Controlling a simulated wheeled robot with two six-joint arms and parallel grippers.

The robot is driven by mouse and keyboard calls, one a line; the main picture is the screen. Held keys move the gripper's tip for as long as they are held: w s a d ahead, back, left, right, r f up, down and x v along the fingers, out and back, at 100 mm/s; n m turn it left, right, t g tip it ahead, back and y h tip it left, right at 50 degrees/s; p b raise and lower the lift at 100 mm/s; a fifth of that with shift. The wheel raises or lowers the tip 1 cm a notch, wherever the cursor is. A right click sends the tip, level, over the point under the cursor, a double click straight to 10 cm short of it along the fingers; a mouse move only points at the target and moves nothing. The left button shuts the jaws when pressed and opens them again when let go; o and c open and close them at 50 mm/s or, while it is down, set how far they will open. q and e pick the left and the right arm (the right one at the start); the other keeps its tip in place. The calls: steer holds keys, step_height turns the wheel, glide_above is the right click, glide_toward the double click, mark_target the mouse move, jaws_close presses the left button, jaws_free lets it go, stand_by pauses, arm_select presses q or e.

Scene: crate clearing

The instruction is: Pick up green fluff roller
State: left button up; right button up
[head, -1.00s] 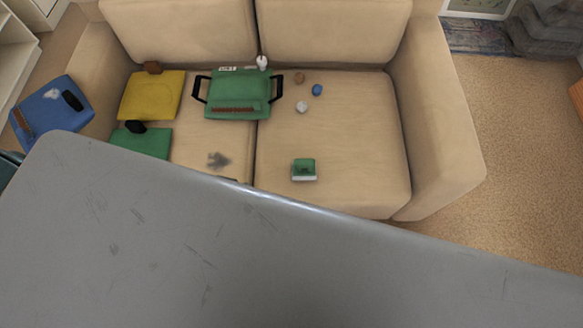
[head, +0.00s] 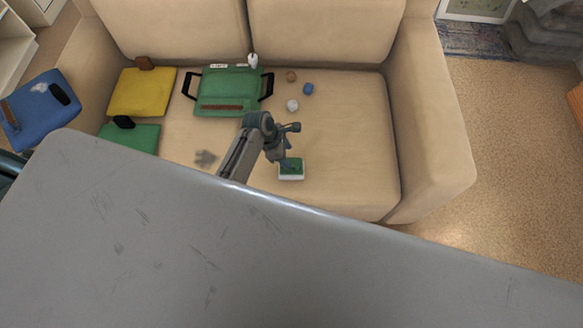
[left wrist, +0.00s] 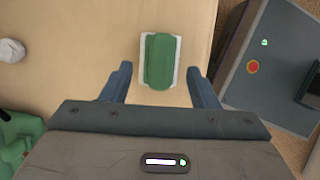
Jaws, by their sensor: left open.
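The green fluff roller (head: 292,175) lies on the right seat cushion of the beige sofa, near its front edge; it looks green with a pale white border. In the head view my left gripper (head: 286,158) is above it and hides part of its top. In the left wrist view the roller (left wrist: 158,60) shows whole, ahead of and between the two blue fingers. The left gripper (left wrist: 158,80) is open and empty, with a finger to each side. The exact height gap cannot be told. My right gripper is not in view.
A green tray (head: 222,90) with black handles lies at the sofa's middle back. Brown, blue and white balls (head: 293,105) sit behind the roller. Yellow (head: 140,95), green (head: 130,138) and blue (head: 38,115) pieces lie left.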

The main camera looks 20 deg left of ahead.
mark_target(291, 160)
arm_select(q)
steer(key=shift+x, duration=3.6)
steer(key=shift+s+a+f, duration=0.1)
steer(key=shift+s+a, duration=0.1)
jaws_close()
